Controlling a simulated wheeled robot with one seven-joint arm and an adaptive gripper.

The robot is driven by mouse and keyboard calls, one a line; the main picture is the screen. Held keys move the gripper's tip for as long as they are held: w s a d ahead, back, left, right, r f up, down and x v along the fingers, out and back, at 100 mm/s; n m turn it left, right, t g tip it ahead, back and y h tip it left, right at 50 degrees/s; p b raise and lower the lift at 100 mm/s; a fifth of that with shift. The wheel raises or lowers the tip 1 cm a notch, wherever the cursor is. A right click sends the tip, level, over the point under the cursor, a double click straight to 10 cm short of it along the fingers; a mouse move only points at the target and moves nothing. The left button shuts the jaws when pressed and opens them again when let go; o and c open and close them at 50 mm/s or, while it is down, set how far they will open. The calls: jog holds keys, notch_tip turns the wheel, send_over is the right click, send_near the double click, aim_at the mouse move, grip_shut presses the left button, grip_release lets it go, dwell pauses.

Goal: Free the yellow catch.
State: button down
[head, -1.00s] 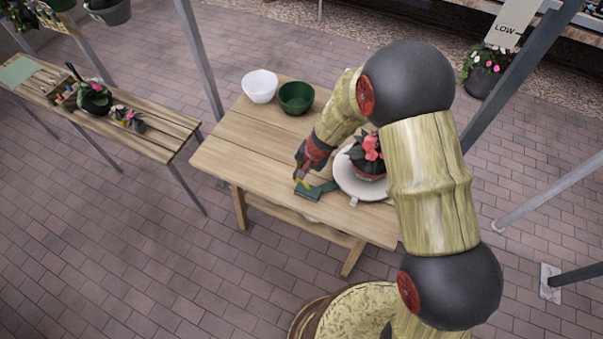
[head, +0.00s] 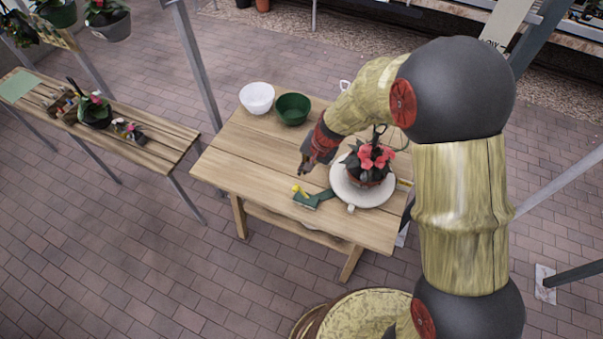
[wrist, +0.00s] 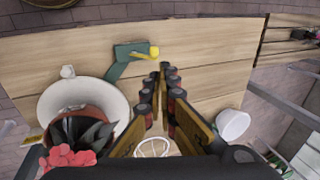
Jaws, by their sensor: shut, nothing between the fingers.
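The yellow catch (head: 299,190) is a small yellow piece with a rounded end on a dark green bracket (head: 311,201) on the wooden table. In the wrist view the yellow catch (wrist: 154,52) sticks out to the right of the green bracket (wrist: 118,65). The bracket's green arm runs to the rim of a white dish (head: 343,196) under a potted plant (head: 373,160) with red flowers. My gripper (head: 303,172) is just beyond the catch, apart from it in the picture. In the wrist view my gripper's fingertips (wrist: 167,70) are together and empty, just below the catch.
A white bowl (head: 257,98) and a green bowl (head: 293,109) stand at the table's far left. The potted plant is close to my arm's right. The table's left part (head: 235,160) is bare. A bench (head: 150,143) with plants stands further left.

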jog(key=shift+v, duration=1.1)
jog(key=s+d+r+n+t+h+b, duration=0.1)
jog(key=s+d+r+n+t+b, duration=0.1)
jog(key=s+d+r+b, duration=0.3)
jog(key=s+d+r+n+t+h+b, duration=0.2)
jog(key=s+d+r+b, duration=0.4)
jog(key=s+d+b, duration=0.5)
jog(key=s+d, duration=0.4)
jog(key=s, duration=0.3)
jog(key=shift+s+d+r, duration=0.15)
jog(key=shift+s+d, duration=0.2)
jog(key=shift+d, duration=0.05)
